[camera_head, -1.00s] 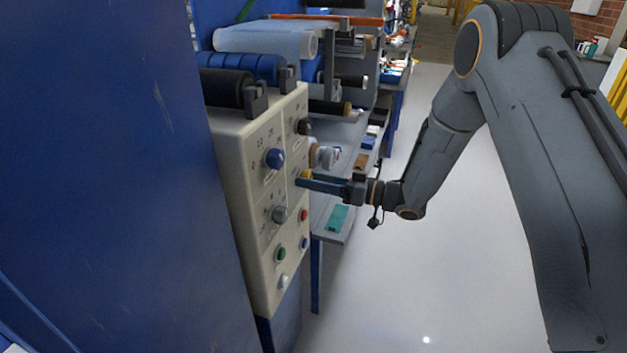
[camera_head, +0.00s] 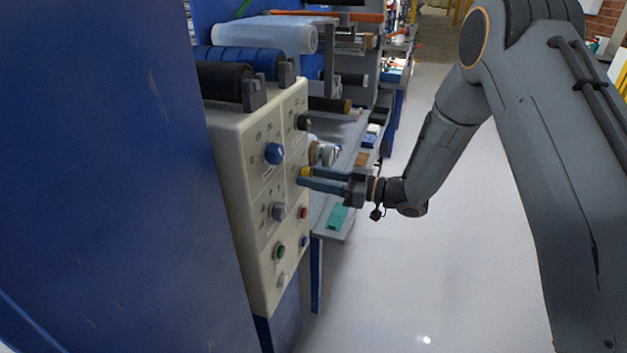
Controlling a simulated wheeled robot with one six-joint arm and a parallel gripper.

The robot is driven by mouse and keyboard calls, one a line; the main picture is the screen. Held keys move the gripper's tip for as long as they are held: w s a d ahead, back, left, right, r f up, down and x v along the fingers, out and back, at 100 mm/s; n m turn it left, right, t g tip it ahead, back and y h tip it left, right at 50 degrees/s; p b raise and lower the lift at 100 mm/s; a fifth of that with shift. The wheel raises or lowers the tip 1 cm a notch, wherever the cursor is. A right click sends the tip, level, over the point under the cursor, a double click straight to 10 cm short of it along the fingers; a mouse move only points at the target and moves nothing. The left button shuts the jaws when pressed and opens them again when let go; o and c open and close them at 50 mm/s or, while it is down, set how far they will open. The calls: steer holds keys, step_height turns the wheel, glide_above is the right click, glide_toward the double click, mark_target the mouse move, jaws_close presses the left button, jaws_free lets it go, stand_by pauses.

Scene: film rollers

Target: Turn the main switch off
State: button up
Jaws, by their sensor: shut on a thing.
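A cream control panel (camera_head: 229,152) stands on the machine at left centre, with several knobs and buttons on its face. A small yellow knob (camera_head: 304,172) sits near the panel's right edge, and I take it to be the main switch; its marking is too small to read. My gripper (camera_head: 307,179) reaches in from the right, its long fingers on either side of this knob and shut on it. The fingertips hide part of the knob, so I cannot tell its setting.
A blue knob (camera_head: 273,153), a grey knob (camera_head: 279,211), a black knob (camera_head: 303,122), a red button (camera_head: 303,212) and a green button (camera_head: 279,251) are on the same panel. Rollers lie above it. A blue panel (camera_head: 100,180) fills the left; the floor at right is clear.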

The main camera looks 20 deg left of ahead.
steer(key=n+b, duration=0.5)
steer(key=n, duration=0.5)
steer(key=shift+b, duration=0.3)
steer(key=shift+n, duration=0.4)
steer(key=o, duration=1)
steer(key=shift+o, duration=0.2)
steer(key=d+b, duration=0.1)
steer(key=d, duration=0.6)
steer(key=shift+s+d, duration=0.35)
steer(key=shift+d, duration=0.05)
